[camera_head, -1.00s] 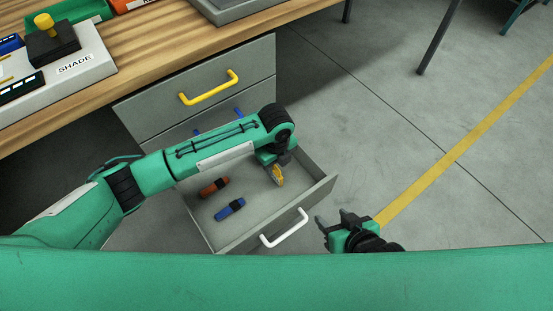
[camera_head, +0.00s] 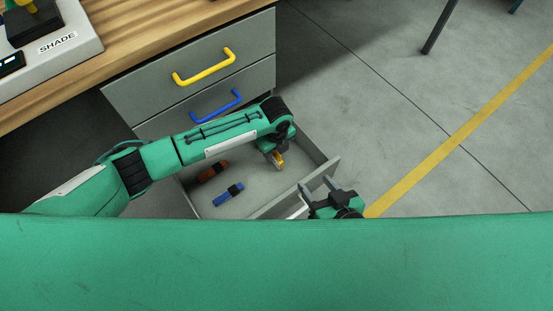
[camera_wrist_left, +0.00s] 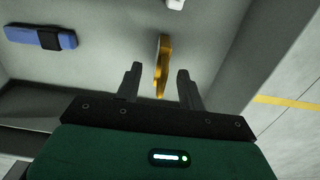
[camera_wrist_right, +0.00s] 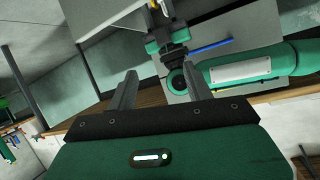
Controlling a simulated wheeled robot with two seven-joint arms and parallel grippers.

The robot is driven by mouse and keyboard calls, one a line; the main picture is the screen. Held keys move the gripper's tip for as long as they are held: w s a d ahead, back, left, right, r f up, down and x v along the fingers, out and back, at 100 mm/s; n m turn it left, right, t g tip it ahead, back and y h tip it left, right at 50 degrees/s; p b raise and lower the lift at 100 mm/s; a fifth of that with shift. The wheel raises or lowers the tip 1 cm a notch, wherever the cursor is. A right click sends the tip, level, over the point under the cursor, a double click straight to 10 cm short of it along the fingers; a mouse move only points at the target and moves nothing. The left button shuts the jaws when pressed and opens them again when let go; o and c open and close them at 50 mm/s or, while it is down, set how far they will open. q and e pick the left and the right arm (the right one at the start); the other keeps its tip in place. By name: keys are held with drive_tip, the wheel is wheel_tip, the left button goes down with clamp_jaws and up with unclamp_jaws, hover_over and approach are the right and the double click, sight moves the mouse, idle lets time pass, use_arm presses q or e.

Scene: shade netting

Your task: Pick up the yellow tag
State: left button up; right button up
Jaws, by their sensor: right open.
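The yellow tag (camera_head: 279,161) stands on edge in the open bottom drawer (camera_head: 262,180), near its right side. In the left wrist view the tag (camera_wrist_left: 162,62) shows between the tips of my left gripper (camera_wrist_left: 158,75), which is open with a gap on each side of it. In the head view my left gripper (camera_head: 274,157) reaches down into the drawer and partly hides the tag. My right gripper (camera_head: 318,188) is open and empty at the drawer's front, by the white handle (camera_head: 298,212), which it partly hides.
An orange-brown tag (camera_head: 213,172) and a blue tag (camera_head: 229,195) lie to the left in the drawer. Shut drawers with a yellow handle (camera_head: 204,67) and a blue handle (camera_head: 216,106) are above, under the wooden desk (camera_head: 130,62).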

sight(276, 156)
use_arm(q)
drive_tip(key=f+b, duration=0.1)
drive_tip(key=f, duration=0.2)
drive_tip(key=shift+w, duration=0.2)
drive_tip(key=shift+f, duration=0.95)
clamp_jaws()
use_arm(e)
drive_tip(key=w+r+t, duration=0.1)
drive_tip(key=a+r+t+y, duration=0.1)
drive_tip(key=r+t, duration=0.1)
drive_tip(key=shift+w, duration=0.35)
